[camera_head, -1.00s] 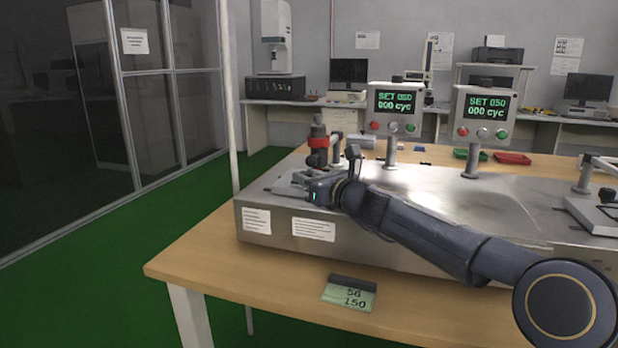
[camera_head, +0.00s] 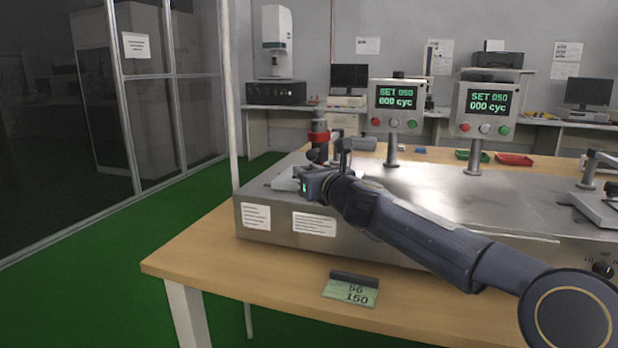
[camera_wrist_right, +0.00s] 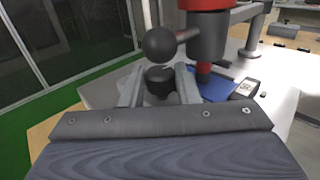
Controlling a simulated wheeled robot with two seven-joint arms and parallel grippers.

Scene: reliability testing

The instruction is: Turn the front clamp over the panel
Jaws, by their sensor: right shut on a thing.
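My right gripper (camera_head: 297,178) is at the left end of the metal test fixture (camera_head: 440,190), beside the upright with a red band (camera_head: 318,137). In the right wrist view, my right gripper (camera_wrist_right: 160,82) has its fingers on both sides of a short dark round piece (camera_wrist_right: 160,76), which looks like the front clamp's knob, and is shut on it. A dark ball on an arm (camera_wrist_right: 160,43) hangs just above. A blue flat piece (camera_wrist_right: 218,88), perhaps the panel, lies right of the fingers, partly hidden. My left gripper is out of view.
Two counter displays (camera_head: 397,100) (camera_head: 486,107) stand behind the fixture. A green label (camera_head: 350,290) lies on the wooden table (camera_head: 215,258) in front. A glass partition (camera_head: 150,110) is at the left. The fixture's middle top is clear.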

